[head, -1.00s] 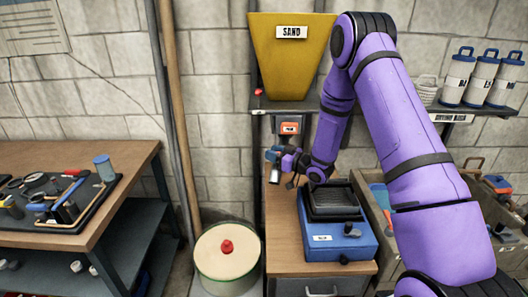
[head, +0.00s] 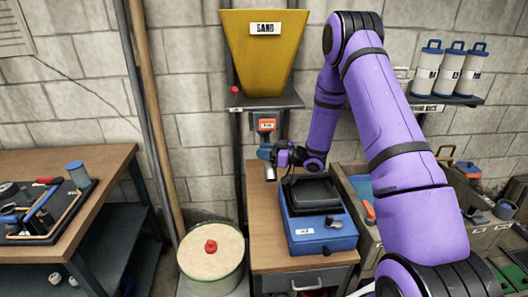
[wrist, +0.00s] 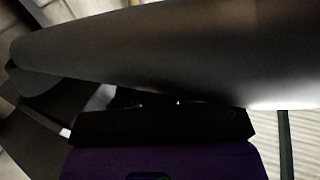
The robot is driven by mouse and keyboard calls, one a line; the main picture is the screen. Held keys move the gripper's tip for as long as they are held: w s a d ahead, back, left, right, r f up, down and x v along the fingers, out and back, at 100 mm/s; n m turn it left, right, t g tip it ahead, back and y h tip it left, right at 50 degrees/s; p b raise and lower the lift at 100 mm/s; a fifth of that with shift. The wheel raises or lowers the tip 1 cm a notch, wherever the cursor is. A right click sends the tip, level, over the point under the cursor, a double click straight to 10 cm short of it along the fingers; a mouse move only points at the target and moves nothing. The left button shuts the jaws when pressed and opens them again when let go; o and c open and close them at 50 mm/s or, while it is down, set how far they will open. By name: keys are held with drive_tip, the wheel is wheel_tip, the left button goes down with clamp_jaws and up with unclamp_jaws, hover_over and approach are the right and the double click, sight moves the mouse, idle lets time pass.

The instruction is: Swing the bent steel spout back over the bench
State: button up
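The bent steel spout (head: 270,173) hangs under the yellow SAND hopper (head: 263,60). Its short grey end points down above the left back part of the wooden bench (head: 259,222). My gripper (head: 276,157) is at the spout from its right side, with a small blue part (head: 264,152) beside it. In the wrist view, a large smooth steel tube (wrist: 180,55), apparently the spout, crosses close in front of the dark gripper part. The fingers are mostly hidden, so I cannot tell whether they grip it.
A blue box with a black top (head: 318,230) stands on the bench, right of the spout. A round drum with a red knob (head: 211,262) stands left of the bench. An orange-faced box (head: 266,125) is above the spout. Another table (head: 95,160) stands at the far left.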

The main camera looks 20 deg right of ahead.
drive_tip(key=shift+o, duration=0.4)
drive_tip(key=v, duration=1.1)
